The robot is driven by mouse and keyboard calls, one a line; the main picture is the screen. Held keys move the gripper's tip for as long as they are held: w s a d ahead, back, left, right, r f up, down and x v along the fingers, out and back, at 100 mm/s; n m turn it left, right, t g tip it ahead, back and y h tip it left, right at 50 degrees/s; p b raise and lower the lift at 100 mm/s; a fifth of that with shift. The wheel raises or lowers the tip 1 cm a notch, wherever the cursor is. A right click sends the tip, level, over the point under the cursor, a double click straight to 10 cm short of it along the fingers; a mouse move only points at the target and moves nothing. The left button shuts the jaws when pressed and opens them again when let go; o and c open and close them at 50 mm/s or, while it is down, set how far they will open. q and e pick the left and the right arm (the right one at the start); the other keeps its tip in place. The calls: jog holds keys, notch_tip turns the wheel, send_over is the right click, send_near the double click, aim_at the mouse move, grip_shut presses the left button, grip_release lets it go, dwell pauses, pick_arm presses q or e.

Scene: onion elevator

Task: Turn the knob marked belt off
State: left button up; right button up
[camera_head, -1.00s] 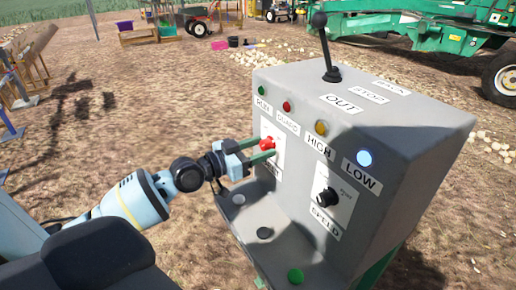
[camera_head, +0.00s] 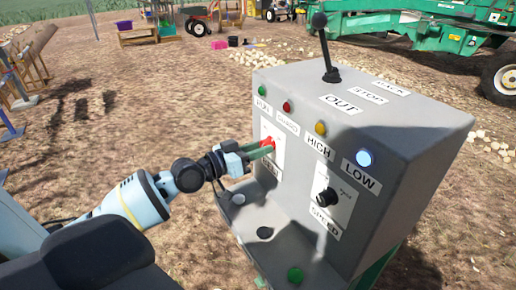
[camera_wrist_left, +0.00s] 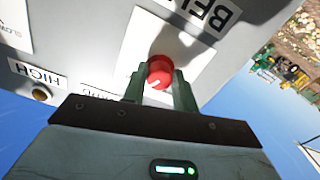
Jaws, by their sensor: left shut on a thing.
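The red knob (camera_head: 268,143) sits on a white plate on the front of the grey control box (camera_head: 400,150). In the left wrist view the red knob (camera_wrist_left: 159,72) has a white mark on it, and the plate's label is partly visible as "BEL". My left gripper (camera_head: 262,150) has its green fingers shut on the red knob, one on each side. The gripper fingers also show in the left wrist view (camera_wrist_left: 159,85). The label below the knob is partly hidden by the gripper. My right gripper is not in view.
A black knob (camera_head: 327,197) marked SPEED is on the same face. A black lever (camera_head: 325,48) stands on top. A blue lamp (camera_head: 364,158) is lit beside LOW.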

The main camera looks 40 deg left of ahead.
pick_arm(q)
jog(key=shift+d+r+n+p, duration=0.15)
jog(key=shift+n+p, duration=0.7)
jog(key=shift+n, duration=2.95)
jog(key=shift+r+n+p, duration=0.1)
jog(key=shift+n+p, duration=0.7)
jog(key=shift+n, duration=3)
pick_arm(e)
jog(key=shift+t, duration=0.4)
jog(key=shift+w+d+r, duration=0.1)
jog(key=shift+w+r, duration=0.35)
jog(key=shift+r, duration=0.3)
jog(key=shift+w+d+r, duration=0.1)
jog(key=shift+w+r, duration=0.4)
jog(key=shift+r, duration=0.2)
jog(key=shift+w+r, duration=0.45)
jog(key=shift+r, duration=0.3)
pick_arm(q)
jog(key=o, duration=1)
jog(key=shift+s, duration=0.1)
